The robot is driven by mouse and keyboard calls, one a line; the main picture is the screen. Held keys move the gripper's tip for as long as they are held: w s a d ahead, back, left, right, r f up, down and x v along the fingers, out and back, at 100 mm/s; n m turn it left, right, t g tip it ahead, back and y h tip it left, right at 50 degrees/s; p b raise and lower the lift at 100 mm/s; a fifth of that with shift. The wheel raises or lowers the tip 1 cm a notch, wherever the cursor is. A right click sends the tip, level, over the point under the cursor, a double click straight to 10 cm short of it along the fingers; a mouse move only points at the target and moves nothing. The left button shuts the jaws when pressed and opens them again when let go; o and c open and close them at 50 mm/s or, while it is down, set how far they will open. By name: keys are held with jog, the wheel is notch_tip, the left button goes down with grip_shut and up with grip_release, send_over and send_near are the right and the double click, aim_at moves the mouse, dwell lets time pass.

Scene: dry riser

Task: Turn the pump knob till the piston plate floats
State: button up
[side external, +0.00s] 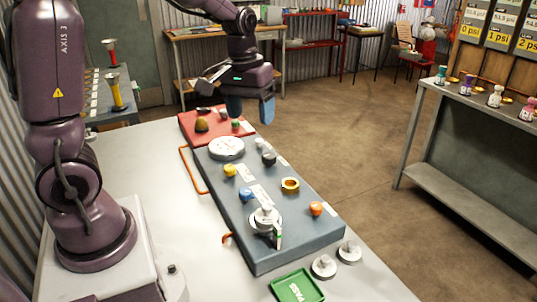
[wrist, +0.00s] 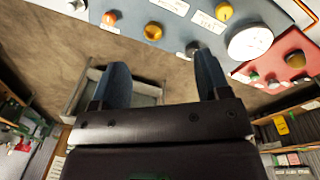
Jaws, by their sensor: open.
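Labels are too small to read, so I cannot tell which is the pump knob or piston plate.
The red panel has an olive dome (side external: 201,125) and small knobs. An orange pipe (side external: 187,172) runs beside the panels. A green tray (side external: 297,287) and two silver discs (side external: 324,266) lie at the front. A grey bench (side external: 461,187) stands at right, with open floor between.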

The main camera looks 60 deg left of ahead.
aim_at(270, 155)
jog(key=w+a+f+n, duration=0.9)
jog(key=w+a+n, duration=0.15)
jog(key=a, duration=0.25)
jog(key=shift+m+g+y, duration=0.3)
jog(key=shift+m+g, duration=0.1)
jog(key=shift+m, duration=0.05)
jog(key=f, duration=1.2)
jog(key=shift+w+d, duration=0.1)
jog(key=shift+d, duration=0.15)
jog(key=shift+r, duration=0.1)
jog(key=c, duration=0.9)
